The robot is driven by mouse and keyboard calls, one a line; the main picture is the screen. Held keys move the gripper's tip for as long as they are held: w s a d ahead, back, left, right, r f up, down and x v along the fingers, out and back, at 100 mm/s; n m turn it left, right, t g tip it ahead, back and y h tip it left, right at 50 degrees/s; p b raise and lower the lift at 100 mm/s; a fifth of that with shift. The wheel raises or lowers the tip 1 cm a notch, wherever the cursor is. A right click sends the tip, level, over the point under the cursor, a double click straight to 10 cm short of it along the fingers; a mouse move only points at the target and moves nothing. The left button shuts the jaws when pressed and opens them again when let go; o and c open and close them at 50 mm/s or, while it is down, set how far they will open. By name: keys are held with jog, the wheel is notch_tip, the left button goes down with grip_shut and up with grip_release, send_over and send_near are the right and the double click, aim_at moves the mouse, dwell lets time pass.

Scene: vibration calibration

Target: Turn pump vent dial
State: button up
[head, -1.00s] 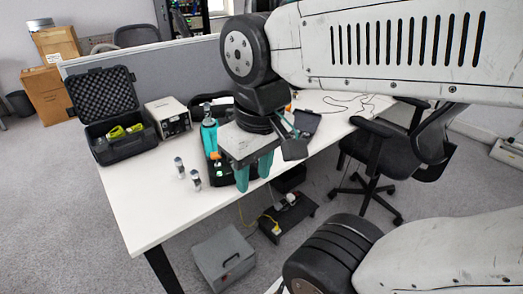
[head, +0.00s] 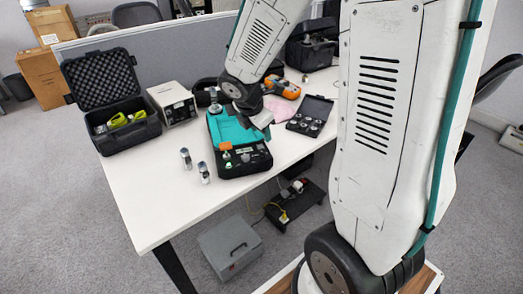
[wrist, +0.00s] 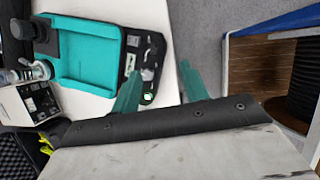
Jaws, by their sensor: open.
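The pump (head: 243,162) is a black unit with a teal tray on top, standing on the white table. Its front panel carries an orange part (head: 226,146) and a small green-lit button (head: 228,166). In the wrist view the panel (wrist: 150,48) shows small pale controls and the green light (wrist: 148,98); I cannot tell for sure which control is the vent dial. My gripper (wrist: 160,70) is open and empty, its two teal fingers spread by the panel's edge. The left finger overlaps the panel; the right finger is over the floor beyond the table edge.
Two small metal cylinders (head: 186,158) stand left of the pump. A grey box (head: 173,103) and an open black case (head: 126,122) are behind them. A black case of small parts (head: 311,115) and an orange handheld tool (head: 283,88) lie to the right. The table's front left is clear.

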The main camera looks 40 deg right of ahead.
aim_at(263, 152)
jog(key=w+d+f+n, duration=0.1)
jog(key=f, duration=0.3)
jog(key=w+d+f+n, duration=0.1)
jog(key=f, duration=0.3)
jog(key=w+d+f+n, duration=0.2)
jog(key=f, duration=0.2)
jog(key=shift+f, duration=0.35)
grip_shut()
